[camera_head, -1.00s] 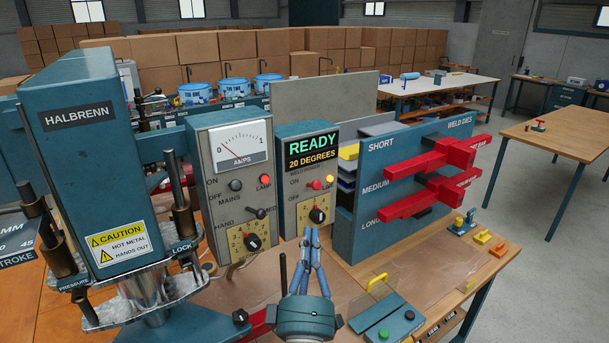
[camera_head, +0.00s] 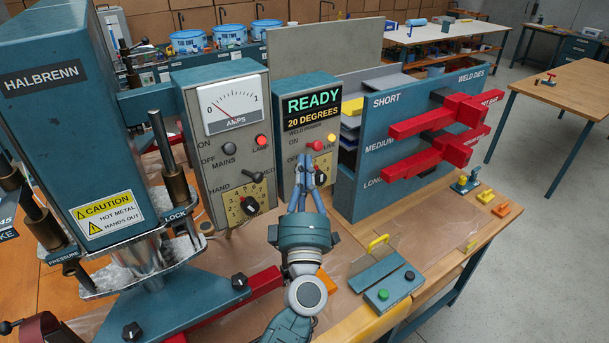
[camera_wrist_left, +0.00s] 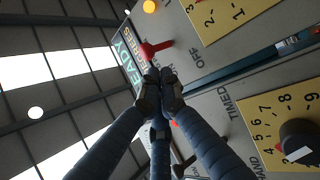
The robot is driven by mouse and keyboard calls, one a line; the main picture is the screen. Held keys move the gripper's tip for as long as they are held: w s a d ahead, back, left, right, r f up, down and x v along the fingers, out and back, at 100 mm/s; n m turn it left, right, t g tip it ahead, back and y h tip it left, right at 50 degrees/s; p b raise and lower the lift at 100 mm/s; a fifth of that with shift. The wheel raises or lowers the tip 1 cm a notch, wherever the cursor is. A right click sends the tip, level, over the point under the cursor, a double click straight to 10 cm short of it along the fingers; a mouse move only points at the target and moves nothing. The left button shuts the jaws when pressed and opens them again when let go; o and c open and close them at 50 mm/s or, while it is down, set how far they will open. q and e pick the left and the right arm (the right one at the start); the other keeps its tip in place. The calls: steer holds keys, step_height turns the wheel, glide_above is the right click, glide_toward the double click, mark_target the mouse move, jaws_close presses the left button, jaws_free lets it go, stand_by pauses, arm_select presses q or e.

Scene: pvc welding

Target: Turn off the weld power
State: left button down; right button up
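The weld power switch (camera_head: 315,145) is a small red lever on the grey control box (camera_head: 287,140), under the READY display. Its red lever also shows in the wrist view (camera_wrist_left: 155,48), near the OFF label. The yellow LIVE lamp (camera_head: 331,138) beside it looks lit. My left gripper (camera_head: 305,162) has its blue fingers brought together, with nothing seen between them. Its dark fingertips (camera_wrist_left: 163,85) are just beside the red lever; I cannot tell whether they touch. The fingers hide part of the dial below the switch. My right gripper is in neither view.
The mains box (camera_head: 222,130), with an amps meter and a dial, stands left of the control box. The weld dies rack (camera_head: 385,190) with red clamps stands close on the right.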

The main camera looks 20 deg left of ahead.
arm_select(q)
steer(key=x, duration=0.4)
steer(key=shift+w+a+r, duration=0.1)
steer(key=shift+w, duration=0.2)
steer(key=shift+b, duration=0.35)
steer(key=shift+f+m+t+b, duration=0.4)
steer(key=shift+t+b, duration=0.1)
steer(key=shift+b, duration=0.5)
steer(key=shift+m+t+h+b, duration=0.4)
steer(key=shift+b, duration=0.8)
step_height(320, 180, down, 2)
steer(key=m+t+h+b, duration=0.2)
steer(key=m+b, duration=0.1)
steer(key=b, duration=0.4)
steer(key=m+t+h+b, duration=0.2)
steer(key=m+b, duration=0.1)
steer(key=b, duration=0.3)
steer(key=shift+s+f+b, duration=0.1)
steer(key=shift+b, duration=0.3)
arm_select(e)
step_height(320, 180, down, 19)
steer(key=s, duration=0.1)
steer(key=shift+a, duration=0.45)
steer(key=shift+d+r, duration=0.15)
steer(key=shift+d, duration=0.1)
